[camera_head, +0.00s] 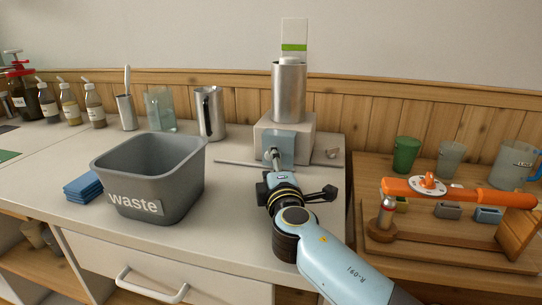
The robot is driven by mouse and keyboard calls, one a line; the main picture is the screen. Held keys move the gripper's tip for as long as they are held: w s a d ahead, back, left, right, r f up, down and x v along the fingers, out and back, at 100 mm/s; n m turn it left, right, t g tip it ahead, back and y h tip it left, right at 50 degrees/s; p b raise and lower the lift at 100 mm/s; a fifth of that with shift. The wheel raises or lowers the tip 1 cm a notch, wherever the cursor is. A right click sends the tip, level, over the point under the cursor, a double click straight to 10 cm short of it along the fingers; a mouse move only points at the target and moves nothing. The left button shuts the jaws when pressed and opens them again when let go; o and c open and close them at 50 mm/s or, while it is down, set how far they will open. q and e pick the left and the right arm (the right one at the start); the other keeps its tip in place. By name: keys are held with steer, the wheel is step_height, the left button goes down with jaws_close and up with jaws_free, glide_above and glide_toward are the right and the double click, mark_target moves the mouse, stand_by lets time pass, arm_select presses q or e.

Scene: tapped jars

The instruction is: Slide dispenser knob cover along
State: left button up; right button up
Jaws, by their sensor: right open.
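The dispenser is a steel cylinder (289,92) on a pale grey block (302,140), standing at the back of the counter. A light blue cover (279,140) sits on the block's front face. A small metallic part shows just below the cover, partly hidden by my gripper, and I cannot tell whether they touch. My right gripper (288,180) is in front of the dispenser, low over the counter. It is open, with dark fingers spread to either side, and I see nothing held in it. My left gripper is not in view.
A grey waste bin (150,178) stands left of my right gripper, with blue cloths (83,188) beside it. A steel pitcher (210,112) and glass jug (160,108) stand behind. An orange-handled lever device (455,193) and cups are on the wooden bench at right.

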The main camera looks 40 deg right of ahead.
steer(key=shift+x, duration=1.85)
jaws_close()
